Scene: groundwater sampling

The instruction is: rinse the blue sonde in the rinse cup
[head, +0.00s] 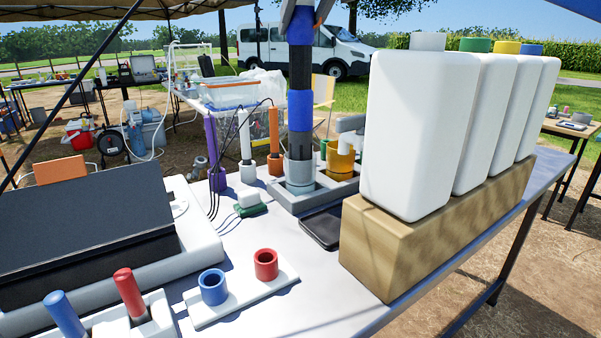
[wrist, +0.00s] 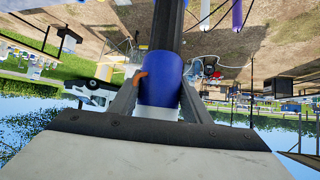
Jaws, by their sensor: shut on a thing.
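The blue sonde (head: 300,110) stands upright in the head view, black with blue bands. Its lower end is at a grey cup (head: 299,186) in a grey tray; I cannot tell how deep it sits inside. My gripper (head: 303,14) is at the top edge of the head view, around the sonde's blue upper part. In the wrist view my gripper (wrist: 158,98) has one finger on each side of the blue sonde (wrist: 161,78) and is shut on it. The cup does not show in the wrist view.
A yellow-orange cup (head: 341,163) stands right of the grey one. Purple (head: 211,145), white (head: 244,135) and orange (head: 273,132) sondes stand to the left. Several white jugs (head: 415,130) on a wooden block (head: 420,240) crowd the right. A black flat case (head: 321,227) lies in front.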

